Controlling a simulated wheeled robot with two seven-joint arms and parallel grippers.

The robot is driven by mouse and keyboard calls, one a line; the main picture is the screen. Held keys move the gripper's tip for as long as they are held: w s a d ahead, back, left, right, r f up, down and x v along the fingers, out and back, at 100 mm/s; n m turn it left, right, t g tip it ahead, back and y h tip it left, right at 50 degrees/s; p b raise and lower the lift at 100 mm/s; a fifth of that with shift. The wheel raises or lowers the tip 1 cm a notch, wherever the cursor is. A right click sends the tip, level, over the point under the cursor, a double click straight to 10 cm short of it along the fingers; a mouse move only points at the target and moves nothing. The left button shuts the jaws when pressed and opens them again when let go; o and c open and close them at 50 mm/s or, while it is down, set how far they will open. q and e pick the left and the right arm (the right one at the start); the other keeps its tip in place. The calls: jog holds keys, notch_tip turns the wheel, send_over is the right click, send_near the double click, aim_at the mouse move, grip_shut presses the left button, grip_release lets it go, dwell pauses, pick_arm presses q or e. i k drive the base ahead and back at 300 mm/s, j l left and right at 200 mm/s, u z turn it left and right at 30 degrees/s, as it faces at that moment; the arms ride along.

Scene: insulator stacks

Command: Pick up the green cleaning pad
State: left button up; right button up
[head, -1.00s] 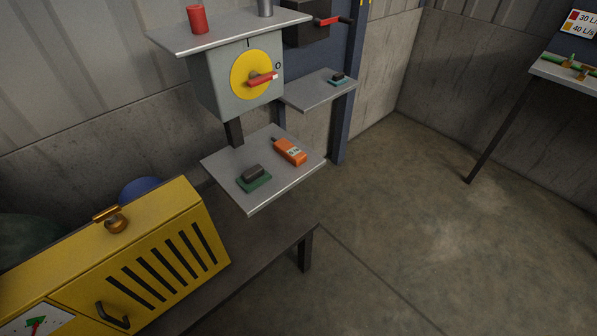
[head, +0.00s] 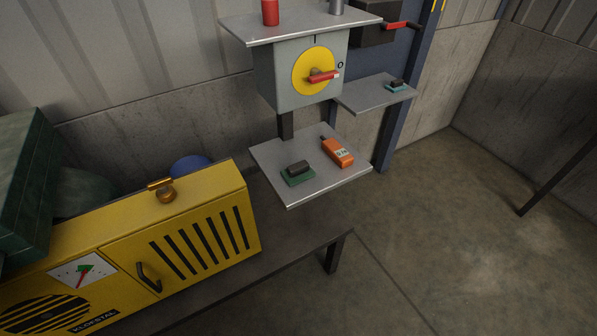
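The green cleaning pad (head: 298,178) lies on the grey metal shelf (head: 292,197) below the switch box, near the shelf's front left side. A dark block-shaped grip (head: 298,167) sits on top of the pad. Just right of it on the same shelf lies an orange handheld device (head: 337,152) with a small display, apart from the pad. Neither of my grippers shows in the head view.
A yellow machine (head: 190,240) with a brass fitting and dark handle stands on a dark bench (head: 290,257) at lower left. A smaller shelf (head: 372,97) holds a teal pad (head: 396,87) with a dark grip. A switch box (head: 290,90) hangs above. The floor (head: 450,220) at right is clear.

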aim_at(298, 170)
jog(key=i+l+u, duration=0.25)
jog(key=l, duration=0.2)
jog(key=l+u, duration=0.25)
jog(key=l, duration=0.2)
jog(key=i+l+u, duration=0.1)
jog(key=l+u, duration=0.15)
jog(key=l, duration=0.2)
